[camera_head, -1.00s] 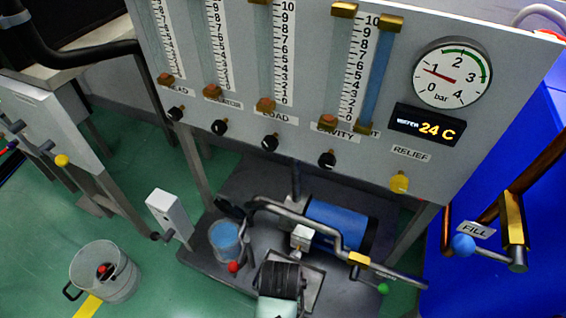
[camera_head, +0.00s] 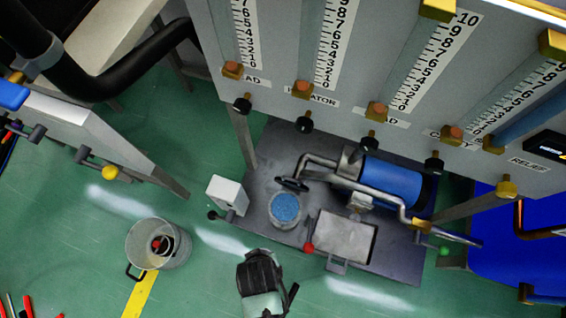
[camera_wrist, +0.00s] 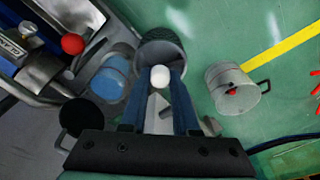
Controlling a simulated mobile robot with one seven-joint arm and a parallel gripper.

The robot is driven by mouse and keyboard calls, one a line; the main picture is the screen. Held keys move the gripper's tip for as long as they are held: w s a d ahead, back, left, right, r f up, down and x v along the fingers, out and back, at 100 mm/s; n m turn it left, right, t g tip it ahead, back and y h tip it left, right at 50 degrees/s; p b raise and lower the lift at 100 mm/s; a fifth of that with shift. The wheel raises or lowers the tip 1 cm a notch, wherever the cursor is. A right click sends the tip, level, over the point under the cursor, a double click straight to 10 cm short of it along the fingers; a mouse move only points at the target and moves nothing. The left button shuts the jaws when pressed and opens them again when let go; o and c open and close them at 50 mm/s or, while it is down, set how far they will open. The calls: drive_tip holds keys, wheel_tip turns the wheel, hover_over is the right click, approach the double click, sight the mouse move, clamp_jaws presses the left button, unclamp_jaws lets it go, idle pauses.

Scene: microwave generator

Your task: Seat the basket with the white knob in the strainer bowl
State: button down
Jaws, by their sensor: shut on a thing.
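My gripper (camera_wrist: 161,92) is shut on the white knob (camera_wrist: 160,76) of a dark mesh basket (camera_wrist: 161,45), seen in the wrist view. The basket hangs beyond the fingertips. In the head view my dark wrist (camera_head: 262,283) is over the green floor just in front of the skid; it hides the fingers and the basket. What looks like the strainer bowl (camera_head: 286,210) is a round grey cup with blue inside, on the skid, up and right of my wrist. It also shows in the wrist view (camera_wrist: 110,80), left of the basket and apart from it.
A grey bucket (camera_head: 158,243) holding a red-knobbed thing stands on the floor at left. A dark handwheel or lid (camera_head: 292,184), a bent pipe (camera_head: 330,172) and a red-tipped lever (camera_head: 309,247) crowd the bowl. A white box (camera_head: 227,194) stands left of it.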

drive_tip(key=w+d+b, duration=0.3)
drive_tip(key=w, duration=0.5)
drive_tip(key=w+d+b, duration=0.2)
drive_tip(key=w+b, duration=0.1)
drive_tip(key=w, duration=0.5)
wheel_tip(320, 180, down, 12)
drive_tip(key=b, duration=0.6)
drive_tip(key=shift+w+d+b, duration=0.3)
drive_tip(key=c, duration=1.1)
unclamp_jaws()
drive_tip(key=shift+f, duration=0.1)
drive_tip(key=o, duration=0.4)
drive_tip(key=shift+o, duration=0.2)
wheel_tip(320, 180, up, 12)
drive_tip(key=s+p, duration=0.1)
drive_tip(key=p, duration=0.5)
drive_tip(key=shift+s+d+p, duration=0.15)
drive_tip(key=shift+d+p, duration=0.15)
drive_tip(key=shift+p, duration=0.05)
